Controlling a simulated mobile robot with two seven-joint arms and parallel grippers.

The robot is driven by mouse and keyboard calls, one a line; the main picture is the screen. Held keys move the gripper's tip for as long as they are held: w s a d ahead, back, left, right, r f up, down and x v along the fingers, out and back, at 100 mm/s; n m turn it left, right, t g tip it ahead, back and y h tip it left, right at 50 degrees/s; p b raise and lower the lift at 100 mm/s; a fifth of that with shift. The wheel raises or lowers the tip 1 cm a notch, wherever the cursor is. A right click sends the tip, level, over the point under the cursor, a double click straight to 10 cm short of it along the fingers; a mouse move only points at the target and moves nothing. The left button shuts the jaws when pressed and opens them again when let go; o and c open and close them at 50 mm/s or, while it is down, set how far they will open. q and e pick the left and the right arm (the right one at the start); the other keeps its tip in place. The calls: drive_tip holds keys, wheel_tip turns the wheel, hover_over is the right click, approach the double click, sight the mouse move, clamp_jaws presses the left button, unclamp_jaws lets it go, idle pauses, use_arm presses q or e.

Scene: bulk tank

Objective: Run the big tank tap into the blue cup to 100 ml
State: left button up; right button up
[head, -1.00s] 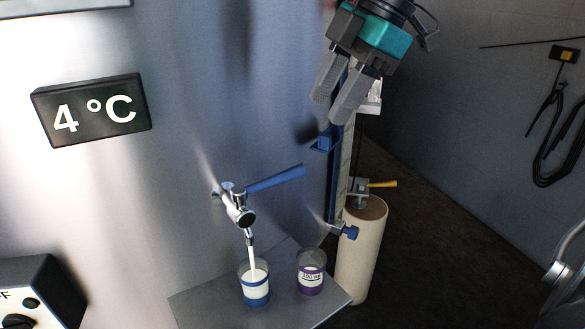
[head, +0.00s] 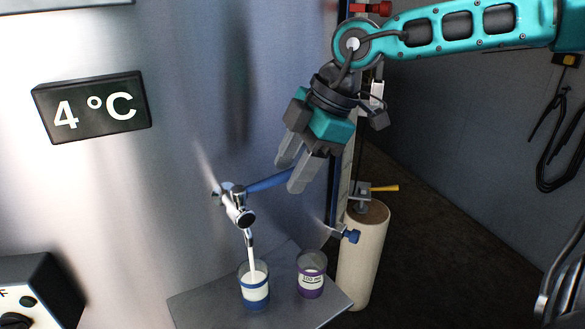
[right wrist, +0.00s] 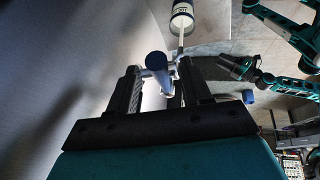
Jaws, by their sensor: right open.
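The big tap (head: 236,208) on the tank wall is running, with a thin white stream falling into the blue-banded cup (head: 255,294). White shows in the cup above its blue band; the exact level is hard to read. The tap's blue lever (head: 266,182) points right and slightly up. My right gripper (head: 293,173) is open at the lever's outer end. In the right wrist view, the lever's round end (right wrist: 156,62) shows between the fingers; contact is unclear. My left gripper (right wrist: 238,67) appears dark and small there, its jaws unclear.
A purple cup (head: 311,282) marked 100 ml stands right of the blue cup on the grey shelf (head: 205,304). A cream cylinder (head: 362,255), a yellow-handled valve (head: 383,188) and a blue knob (head: 350,236) stand farther right. A 4 °C display (head: 92,107) is on the tank.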

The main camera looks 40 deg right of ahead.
drive_tip(key=shift+a+f, duration=0.1)
drive_tip(key=shift+f, duration=0.15)
drive_tip(key=shift+c, duration=0.3)
clamp_jaws()
idle(0.5)
